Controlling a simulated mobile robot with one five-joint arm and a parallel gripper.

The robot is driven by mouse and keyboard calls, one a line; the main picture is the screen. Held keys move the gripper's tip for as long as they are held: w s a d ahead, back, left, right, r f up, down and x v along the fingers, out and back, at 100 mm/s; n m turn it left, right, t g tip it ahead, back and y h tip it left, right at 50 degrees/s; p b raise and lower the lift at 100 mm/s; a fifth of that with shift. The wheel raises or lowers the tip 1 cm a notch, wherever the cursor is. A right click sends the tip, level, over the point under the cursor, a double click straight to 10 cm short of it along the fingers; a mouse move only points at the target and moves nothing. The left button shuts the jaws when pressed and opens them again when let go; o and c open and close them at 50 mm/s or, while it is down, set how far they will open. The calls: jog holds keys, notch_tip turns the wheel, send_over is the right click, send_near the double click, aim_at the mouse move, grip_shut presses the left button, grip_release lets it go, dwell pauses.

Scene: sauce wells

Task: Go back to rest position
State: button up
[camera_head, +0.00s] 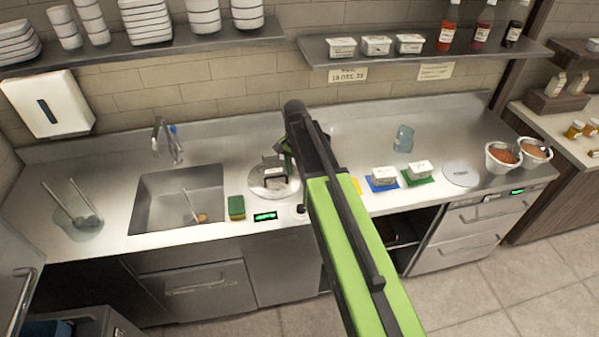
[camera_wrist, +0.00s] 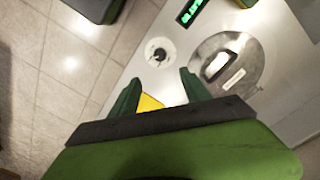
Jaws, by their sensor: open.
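My gripper shows in the wrist view (camera_wrist: 158,82) with its two green fingers spread apart and nothing held between them. A yellow item (camera_wrist: 150,103) shows past the fingers, lower than them. The plate also shows in the wrist view (camera_wrist: 242,50), to the right of the fingers. Part of the counter is hidden behind my arm.
A sink (camera_head: 180,195) and a green-yellow sponge (camera_head: 236,207) lie left of the plate. Shelves (camera_head: 425,50) hang above the back wall.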

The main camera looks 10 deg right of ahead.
jog(key=shift+f, duration=0.1)
jog(key=s+f+b, duration=0.6)
jog(key=f+b, duration=0.4)
jog(key=s+f+n+b, duration=0.2)
jog(key=s+n+b, duration=0.1)
jog(key=s+n, duration=0.5)
jog(key=shift+s+d+f, duration=0.4)
jog(key=shift+s+d, duration=0.05)
jog(key=shift+s, duration=0.5)
